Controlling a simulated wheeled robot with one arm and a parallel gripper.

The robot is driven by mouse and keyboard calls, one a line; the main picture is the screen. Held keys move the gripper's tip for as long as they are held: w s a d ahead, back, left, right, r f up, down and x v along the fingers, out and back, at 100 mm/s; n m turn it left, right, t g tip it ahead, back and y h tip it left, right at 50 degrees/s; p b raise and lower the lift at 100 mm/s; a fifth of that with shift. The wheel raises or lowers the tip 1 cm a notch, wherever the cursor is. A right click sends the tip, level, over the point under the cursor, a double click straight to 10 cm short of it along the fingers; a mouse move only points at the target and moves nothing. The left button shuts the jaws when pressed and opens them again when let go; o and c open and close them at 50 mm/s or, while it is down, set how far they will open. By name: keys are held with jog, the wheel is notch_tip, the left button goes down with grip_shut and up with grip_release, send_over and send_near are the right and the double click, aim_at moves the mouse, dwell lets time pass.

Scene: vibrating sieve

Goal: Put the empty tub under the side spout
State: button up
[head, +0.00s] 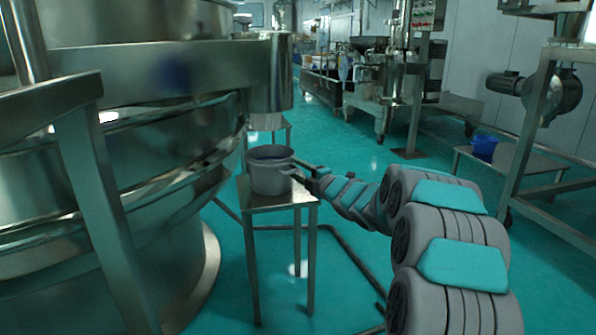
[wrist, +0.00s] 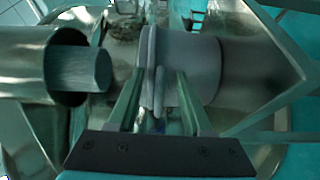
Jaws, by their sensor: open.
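A grey tub (head: 271,178) stands upright on a small metal stand (head: 285,200), below the side spout (head: 268,78) of the large sieve. Its inside shows only a little, and I cannot tell what it holds. My gripper (head: 298,175) is at the tub's right side. In the wrist view the tub (wrist: 190,65) lies sideways in the picture, its rim facing the spout (wrist: 22,65). A short grey cylinder sticks out of the spout's mouth. My gripper (wrist: 158,85) is open, with its fingers on either side of the tub's handle (wrist: 159,90); contact is unclear.
The steel sieve (head: 150,150) fills the left side, with a frame leg (head: 95,190) in front. A blue container (head: 485,146) sits on a low bench (head: 520,162) at the right. Floor bars run near the stand. Open green floor lies behind and to the right.

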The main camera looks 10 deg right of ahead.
jog(key=v, duration=0.7)
jog(key=shift+s+d, duration=0.15)
jog(key=shift+s, duration=0.25)
